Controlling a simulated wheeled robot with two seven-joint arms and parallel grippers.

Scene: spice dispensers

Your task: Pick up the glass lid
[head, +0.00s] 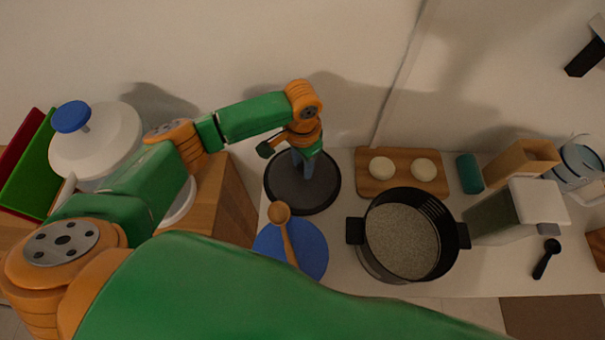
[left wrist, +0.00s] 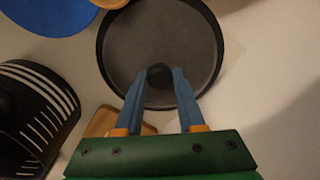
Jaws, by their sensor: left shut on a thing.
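The glass lid (head: 298,196) is a dark, round, see-through disc with a black rim, lying flat at the back of the counter. In the left wrist view the lid (left wrist: 122,45) fills the upper middle, with its dark knob (left wrist: 160,75) between my fingertips. My left gripper (head: 303,172) points down over the lid's middle. In the wrist view its blue fingers (left wrist: 160,80) are shut on the knob. I cannot tell whether the lid touches the counter. My right gripper is not in view.
A wooden spoon (head: 283,228) lies on a blue plate (head: 308,244) in front of the lid. A black pot (head: 402,235) stands to the right, with a wooden board (head: 401,171) behind it. A white lidded pot (head: 95,140) stands at the left.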

